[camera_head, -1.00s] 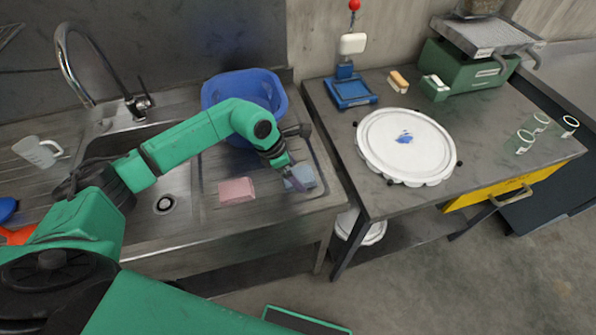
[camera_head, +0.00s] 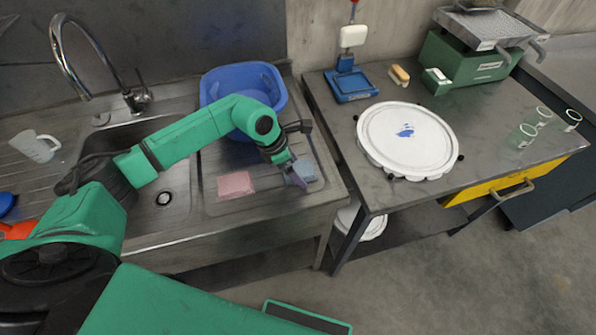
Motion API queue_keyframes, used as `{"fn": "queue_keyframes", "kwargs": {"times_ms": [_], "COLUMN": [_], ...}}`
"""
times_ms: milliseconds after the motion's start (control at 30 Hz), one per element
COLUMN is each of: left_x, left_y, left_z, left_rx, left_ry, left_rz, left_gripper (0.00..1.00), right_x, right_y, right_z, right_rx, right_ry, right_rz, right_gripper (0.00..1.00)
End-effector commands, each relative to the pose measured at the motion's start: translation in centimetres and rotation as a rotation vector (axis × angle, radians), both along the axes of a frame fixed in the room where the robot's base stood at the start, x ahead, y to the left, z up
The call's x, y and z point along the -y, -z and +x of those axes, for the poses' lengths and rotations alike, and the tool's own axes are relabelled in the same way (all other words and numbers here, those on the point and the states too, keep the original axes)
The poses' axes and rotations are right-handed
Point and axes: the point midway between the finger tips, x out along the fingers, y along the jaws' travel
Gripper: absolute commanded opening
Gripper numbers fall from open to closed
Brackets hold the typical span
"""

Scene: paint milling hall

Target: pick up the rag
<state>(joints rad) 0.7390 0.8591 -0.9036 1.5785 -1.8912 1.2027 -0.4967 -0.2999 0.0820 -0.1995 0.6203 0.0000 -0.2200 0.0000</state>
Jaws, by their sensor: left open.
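A pale blue folded cloth (camera_head: 306,170), which looks like a rag, lies on the sink's drainboard near its right edge. A pink folded cloth (camera_head: 236,185) lies flat to its left; I cannot tell which one is the rag. My left gripper (camera_head: 297,175) is open, pointing down at the blue cloth. Its fingers hide the cloth's left part, and I cannot tell whether they touch it. My right gripper is out of view.
A blue basin (camera_head: 270,82) stands behind my left forearm. The sink bowl (camera_head: 150,205) and a clear jug (camera_head: 36,147) are to the left.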

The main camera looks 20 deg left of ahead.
Motion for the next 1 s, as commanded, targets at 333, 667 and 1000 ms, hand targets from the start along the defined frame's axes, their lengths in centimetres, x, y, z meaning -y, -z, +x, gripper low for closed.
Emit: {"fn": "queue_keyframes", "kwargs": {"times_ms": [333, 667, 1000], "left_x": [0.0, 0.0, 0.0], "left_y": [0.0, -0.5, -7.9], "left_z": [0.0, 0.0, 0.3], "left_rx": [0.000, 0.001, 0.013], "left_ry": [0.000, 0.000, 0.002], "left_rz": [0.000, -0.001, -0.001], "left_gripper": [0.27, 0.25, 0.25], "right_x": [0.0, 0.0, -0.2], "right_y": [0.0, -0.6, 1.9], "right_z": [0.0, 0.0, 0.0], "right_rx": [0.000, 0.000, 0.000], "right_ry": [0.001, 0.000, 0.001], "right_rz": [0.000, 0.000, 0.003], "right_gripper": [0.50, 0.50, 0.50]}}
